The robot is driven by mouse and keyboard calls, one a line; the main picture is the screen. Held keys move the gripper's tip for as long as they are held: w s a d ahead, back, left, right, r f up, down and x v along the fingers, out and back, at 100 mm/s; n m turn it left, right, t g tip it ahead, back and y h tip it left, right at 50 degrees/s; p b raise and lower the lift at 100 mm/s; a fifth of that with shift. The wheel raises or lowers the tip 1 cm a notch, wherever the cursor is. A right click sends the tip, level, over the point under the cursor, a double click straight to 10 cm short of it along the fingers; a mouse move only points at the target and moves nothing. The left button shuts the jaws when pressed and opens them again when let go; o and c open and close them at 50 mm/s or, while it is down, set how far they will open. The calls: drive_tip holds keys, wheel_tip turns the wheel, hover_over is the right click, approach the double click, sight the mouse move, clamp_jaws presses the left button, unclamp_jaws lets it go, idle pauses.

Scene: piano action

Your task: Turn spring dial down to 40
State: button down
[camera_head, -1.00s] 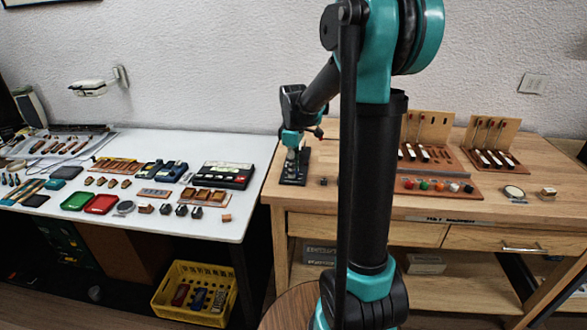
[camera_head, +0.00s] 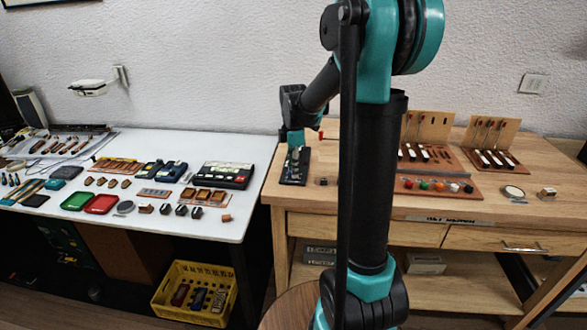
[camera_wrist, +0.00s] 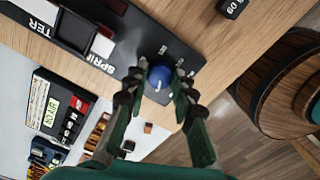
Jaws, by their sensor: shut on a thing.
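The spring tester (camera_wrist: 100,52) is a long black unit with white lettering, lying on the wooden bench. In the head view it shows as a dark strip (camera_head: 296,178) near the bench's left end. Its dial is a round blue knob (camera_wrist: 159,79) with a small pale mark. My gripper (camera_wrist: 160,76) has one finger on each side of the knob and is shut on it. The fingertips partly cover the dial's surroundings, and I cannot read its setting. In the head view my wrist hangs over the tester's far end.
A small black block marked 60 (camera_wrist: 232,8) lies on the bench beside the tester. Bare bench wood (camera_wrist: 215,45) lies around it. The white table (camera_head: 150,222) with trays and tools stands to the left. A round wooden stool (camera_wrist: 290,85) stands beyond the bench edge.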

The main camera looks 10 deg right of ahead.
idle(0.3)
drive_tip(key=c, duration=1.3)
unclamp_jaws()
drive_tip(key=shift+o, duration=0.2)
drive_tip(key=shift+r, duration=0.15)
wheel_tip(320, 180, up, 12)
